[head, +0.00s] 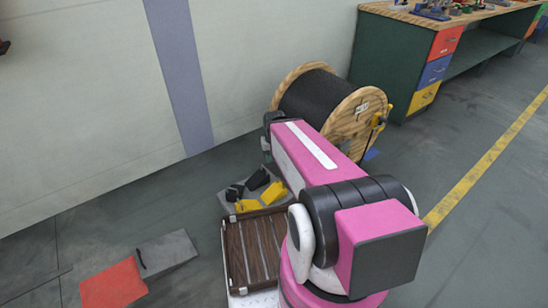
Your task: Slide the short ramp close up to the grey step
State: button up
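A grey slab (170,251) lies low on the floor at the lower left of the head view, with a short black bar at its left edge. A flat red piece (113,286) lies just left of it, their near edges almost meeting. I cannot tell for sure which of these is the short ramp and which the grey step, or whether they touch. My pink arm reaches away from the lower right toward the cable reel. My gripper is not visible; the far end of the arm is hidden or out of view.
A grey board (228,197) with black and yellow blocks (273,193) lies beyond a brown slatted tray (235,251). A wooden cable reel (345,128) stands by the wall, left of a green workbench (388,65). The floor left of the board is clear.

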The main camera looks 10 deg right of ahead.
aim_at(155, 259)
jog(key=k+l+u, duration=0.1)
jog(key=u, duration=1.65)
jog(key=i+j, duration=0.15)
jog(key=j, duration=0.2)
jog(key=i+j, duration=0.15)
jog(key=j, duration=0.15)
jog(key=i+j+u, duration=0.1)
jog(key=j, duration=0.25)
jog(key=i+j, duration=0.2)
jog(key=j+u, duration=0.05)
jog(key=j, duration=0.1)
